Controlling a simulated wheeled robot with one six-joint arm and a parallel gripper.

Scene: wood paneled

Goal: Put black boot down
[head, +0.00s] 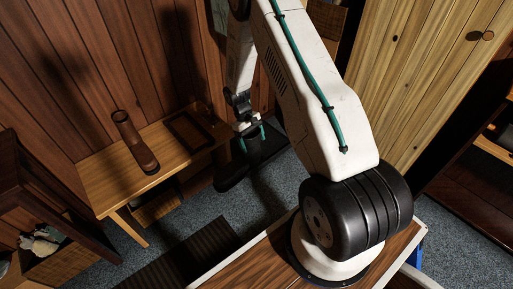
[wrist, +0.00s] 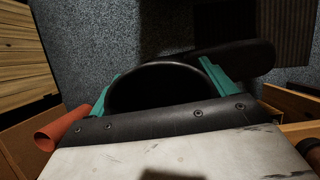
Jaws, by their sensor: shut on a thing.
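The black boot (head: 262,160) is in the middle of the head view, low over or on the blue-grey carpet; I cannot tell whether its sole touches. My gripper (head: 253,132) is shut on the boot's upper part, with a teal finger on each side. In the wrist view the boot's dark round opening (wrist: 158,90) fills the space between the teal fingers of the gripper (wrist: 160,82). Its toe reaches to the upper right there. The boot's lower part is partly lost in shadow.
A dark striped mat (head: 200,255) lies in front. A plank cabinet (head: 425,70) is at right. Some carpet (head: 285,185) is bare near the boot.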

